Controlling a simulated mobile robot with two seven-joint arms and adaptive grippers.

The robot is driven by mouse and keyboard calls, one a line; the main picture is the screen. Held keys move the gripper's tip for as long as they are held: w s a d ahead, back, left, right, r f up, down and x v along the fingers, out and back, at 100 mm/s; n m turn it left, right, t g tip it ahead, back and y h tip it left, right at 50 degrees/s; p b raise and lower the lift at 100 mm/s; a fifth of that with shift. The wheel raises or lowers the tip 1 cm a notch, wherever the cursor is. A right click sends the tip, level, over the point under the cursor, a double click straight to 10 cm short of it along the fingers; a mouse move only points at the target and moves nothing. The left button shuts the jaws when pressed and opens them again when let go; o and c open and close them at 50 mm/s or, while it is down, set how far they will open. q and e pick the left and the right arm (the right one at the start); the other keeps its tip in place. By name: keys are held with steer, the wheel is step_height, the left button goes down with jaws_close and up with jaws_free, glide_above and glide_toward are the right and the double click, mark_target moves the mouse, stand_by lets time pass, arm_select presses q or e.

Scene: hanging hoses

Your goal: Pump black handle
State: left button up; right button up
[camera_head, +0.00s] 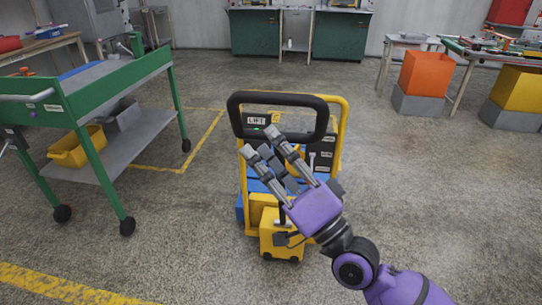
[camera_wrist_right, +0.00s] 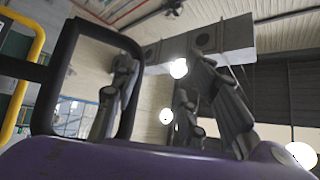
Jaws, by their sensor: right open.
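The black handle (camera_head: 278,98) is a rounded loop at the top of a yellow-framed lift cart (camera_head: 343,125), which carries a "LIFT" label. My right gripper (camera_head: 262,143) reaches up from the lower right, and its spread fingers overlap the lower part of the loop in the head view. It is open and empty. In the right wrist view the handle (camera_wrist_right: 58,75) stands at the left, and one finger shows across its opening. I cannot tell whether any finger touches the handle. The fingers (camera_wrist_right: 165,95) hide part of the cart's blue and yellow body. My left gripper is not in view.
A green trolley (camera_head: 120,75) with a yellow bin (camera_head: 75,150) stands at the left. An orange bin (camera_head: 425,73) and a yellow bin (camera_head: 517,90) stand at the back right. Green cabinets (camera_head: 255,35) line the far wall. The floor right of the cart is clear.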

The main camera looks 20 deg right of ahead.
steer(key=v, duration=1.2)
steer(key=shift+f, duration=0.1)
